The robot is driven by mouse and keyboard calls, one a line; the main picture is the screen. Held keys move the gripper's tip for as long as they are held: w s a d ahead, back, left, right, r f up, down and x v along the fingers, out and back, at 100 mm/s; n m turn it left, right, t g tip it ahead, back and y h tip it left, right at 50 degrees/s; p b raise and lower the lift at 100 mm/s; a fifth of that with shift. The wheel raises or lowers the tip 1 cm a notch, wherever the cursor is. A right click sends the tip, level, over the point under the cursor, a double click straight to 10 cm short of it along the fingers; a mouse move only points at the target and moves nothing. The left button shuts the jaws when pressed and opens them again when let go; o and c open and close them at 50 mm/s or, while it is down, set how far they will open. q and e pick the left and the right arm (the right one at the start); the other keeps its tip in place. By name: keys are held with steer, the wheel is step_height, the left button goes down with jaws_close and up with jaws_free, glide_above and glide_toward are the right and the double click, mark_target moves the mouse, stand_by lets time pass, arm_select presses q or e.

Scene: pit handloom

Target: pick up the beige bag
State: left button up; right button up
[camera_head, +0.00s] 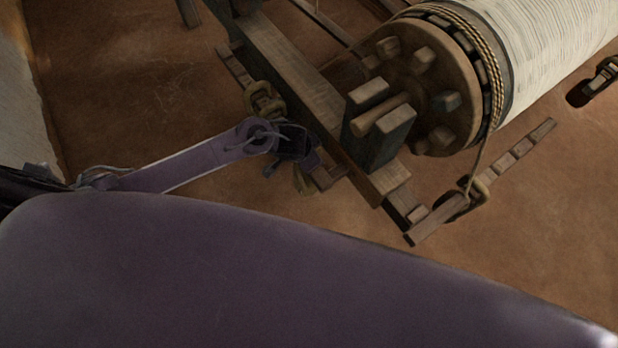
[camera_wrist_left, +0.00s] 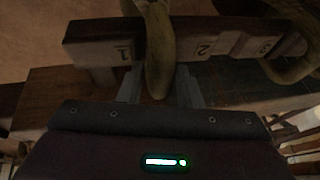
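My left gripper (camera_head: 298,150) reaches in from the left, beside the loom's wooden beam. A beige, strap-like piece (camera_head: 304,182) shows just below it, partly hidden. In the left wrist view, a beige, tapering piece (camera_wrist_left: 160,50) comes down between the two spaced fingers of my left gripper (camera_wrist_left: 160,92). It looks like part of the beige bag, but its whole shape is not shown. The fingers stand on either side with narrow gaps, so I see no clear grip. My right gripper is not in view.
A wooden bar numbered 1, 2, 3 (camera_wrist_left: 222,42) crosses close ahead. Another beige loop (camera_wrist_left: 292,68) is at its right. The heavy beam (camera_head: 290,75) and the roped warp roller (camera_head: 440,85) stand close right. Bare brown floor (camera_head: 120,90) lies left.

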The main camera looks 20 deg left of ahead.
arm_select(q)
steer(key=shift+f, duration=0.1)
jaws_close()
stand_by(1.4)
